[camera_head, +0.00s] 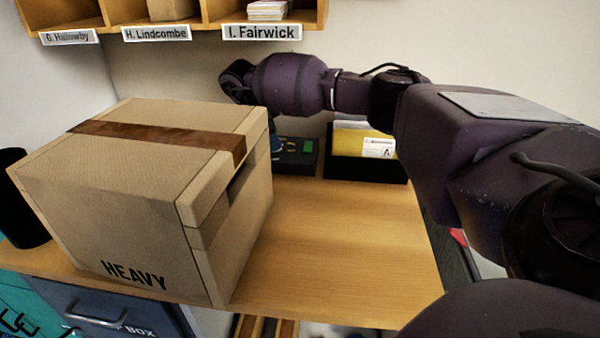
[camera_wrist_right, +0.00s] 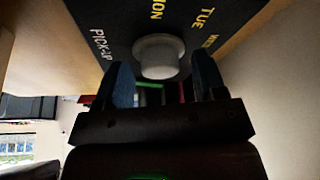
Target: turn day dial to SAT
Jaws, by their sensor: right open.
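The day dial is a pale round knob (camera_wrist_right: 158,53) on a dark panel (camera_wrist_right: 115,15) in the right wrist view. Yellow day words show around it: TUE, part of MON and part of WED. White PICK-UP lettering is at the left. SAT and any pointer mark on the knob are not visible. My right gripper (camera_wrist_right: 163,72) is open, its two blue fingers on either side of the knob; I cannot tell whether they touch it. In the head view the carton hides the dial, and my right wrist reaches down behind the carton. My left gripper is not in view.
A large carton marked HEAVY (camera_head: 110,215) fills the left of the wooden table (camera_head: 335,245). A dark device with a green patch (camera_head: 305,150) and a black file box (camera_head: 365,168) stand at the back. Labelled cubbyholes (camera_head: 215,18) hang above. The table's front right is clear.

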